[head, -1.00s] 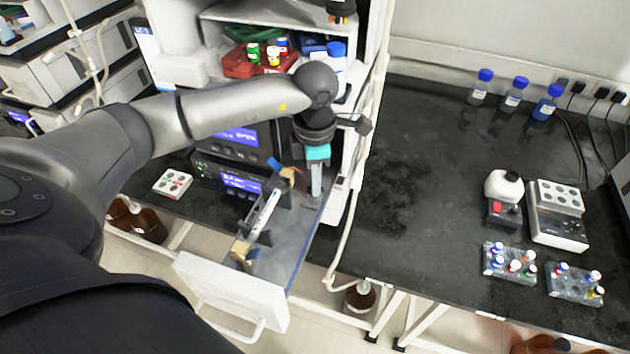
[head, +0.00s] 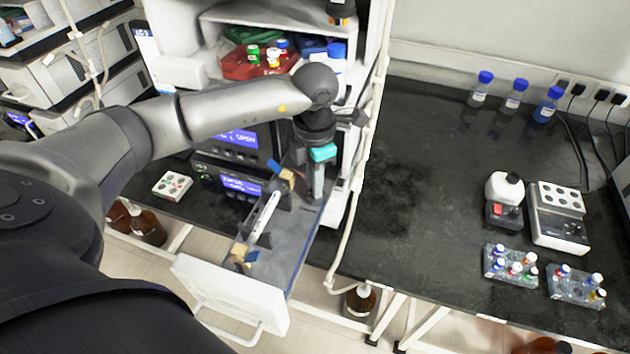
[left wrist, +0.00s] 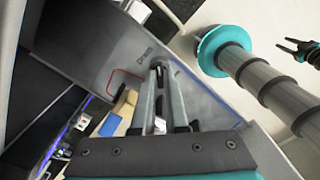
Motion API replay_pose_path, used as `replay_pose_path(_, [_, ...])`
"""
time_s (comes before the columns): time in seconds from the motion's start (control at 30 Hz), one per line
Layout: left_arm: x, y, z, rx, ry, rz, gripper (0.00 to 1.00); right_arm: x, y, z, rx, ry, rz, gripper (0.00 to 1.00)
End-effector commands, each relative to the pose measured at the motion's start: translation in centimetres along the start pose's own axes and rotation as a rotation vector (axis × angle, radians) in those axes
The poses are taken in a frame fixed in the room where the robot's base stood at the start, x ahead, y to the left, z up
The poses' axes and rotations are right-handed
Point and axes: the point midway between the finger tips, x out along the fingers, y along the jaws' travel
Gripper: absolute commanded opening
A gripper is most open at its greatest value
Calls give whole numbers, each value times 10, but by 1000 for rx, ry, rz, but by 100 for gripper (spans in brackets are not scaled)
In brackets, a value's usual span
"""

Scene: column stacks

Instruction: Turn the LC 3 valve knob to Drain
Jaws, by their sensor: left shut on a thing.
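An open drawer (head: 230,298) sticks out of the instrument stack, with a white column (head: 264,217) held between tan end pieces on its tray (head: 290,245). My left gripper (head: 317,193) points down onto the tray's far right part. In the left wrist view its fingers (left wrist: 159,72) are close together on a small dark knob, which they mostly hide. A printed word (left wrist: 143,53), seemingly Drain, is beside the fingertips. The LC 3 marking cannot be read. A small dark gripper (left wrist: 300,48), apparently my right one, shows at the wrist view's right edge; its jaws are unclear.
Instrument screens (head: 240,185) are left of the gripper, and a red tray with vials (head: 248,68) is above. A pale tube (head: 350,215) hangs just right of the drawer. The black bench (head: 410,170) is clear in its middle; bottles and vial racks (head: 510,266) stand at right.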

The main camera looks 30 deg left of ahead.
Motion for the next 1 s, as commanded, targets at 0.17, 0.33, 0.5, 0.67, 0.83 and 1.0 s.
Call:
replay_pose_path(0.17, [-1,1,0,-4,-2,2,19,0,0,0,0,0,0,41])
replay_pose_path(0.33, [-1,1,0,-2,-1,1,38,0,0,0,0,0,0,41])
replay_pose_path(0.5, [0,0,0,-1,-1,1,41,0,0,0,0,0,0,41])
replay_pose_path(0.67, [-3,0,0,0,-1,1,41,0,0,0,0,0,0,41])
replay_pose_path(0.83, [-24,1,1,0,-5,3,41,1,0,0,0,0,0,41])
replay_pose_path(1.0, [-65,1,1,0,-7,4,41,2,0,0,1,0,0,41])
